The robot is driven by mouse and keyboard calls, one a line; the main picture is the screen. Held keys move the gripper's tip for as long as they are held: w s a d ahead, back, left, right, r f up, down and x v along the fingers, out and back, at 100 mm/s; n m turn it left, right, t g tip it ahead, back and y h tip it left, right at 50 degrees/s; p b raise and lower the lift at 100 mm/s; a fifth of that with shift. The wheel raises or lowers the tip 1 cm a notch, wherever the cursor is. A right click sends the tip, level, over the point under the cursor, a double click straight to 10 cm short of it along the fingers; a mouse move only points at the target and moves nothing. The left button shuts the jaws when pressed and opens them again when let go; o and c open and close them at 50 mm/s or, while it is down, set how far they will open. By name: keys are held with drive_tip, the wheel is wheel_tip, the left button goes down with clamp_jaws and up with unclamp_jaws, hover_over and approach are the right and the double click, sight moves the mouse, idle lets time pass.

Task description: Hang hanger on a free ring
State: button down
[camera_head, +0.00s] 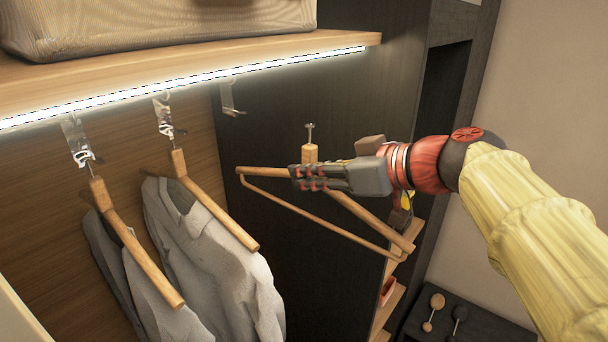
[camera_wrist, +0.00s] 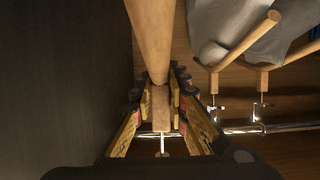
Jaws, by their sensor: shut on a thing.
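A bare wooden hanger (camera_head: 372,218) is held in my gripper (camera_head: 297,178), roughly level, with its short metal pin and knob pointing up from the neck block. In the wrist view the hanger (camera_wrist: 153,38) runs between the fingers, its neck block near the fingertips. A free metal ring holder (camera_head: 231,97) hangs under the lit shelf, left of and above the hanger, apart from it. Two more ring holders, the middle one (camera_head: 163,115) and the left one (camera_head: 75,140), each carry a wooden hanger with grey clothing (camera_head: 205,255).
A wooden shelf (camera_head: 200,72) with a light strip runs above the rings and bears a woven box (camera_head: 150,25). A dark panel (camera_head: 300,90) stands behind the hanger. Small shelves (camera_head: 392,290) and a dark surface with two small objects (camera_head: 470,318) are at lower right.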

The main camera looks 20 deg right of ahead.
drive_tip(key=shift+s+d+b, duration=0.7)
drive_tip(key=shift+s+b, duration=0.1)
drive_tip(key=shift+s, duration=0.2)
drive_tip(key=shift+s+d+b, duration=0.65)
drive_tip(key=shift+s+b, duration=0.15)
drive_tip(key=shift+s, duration=0.15)
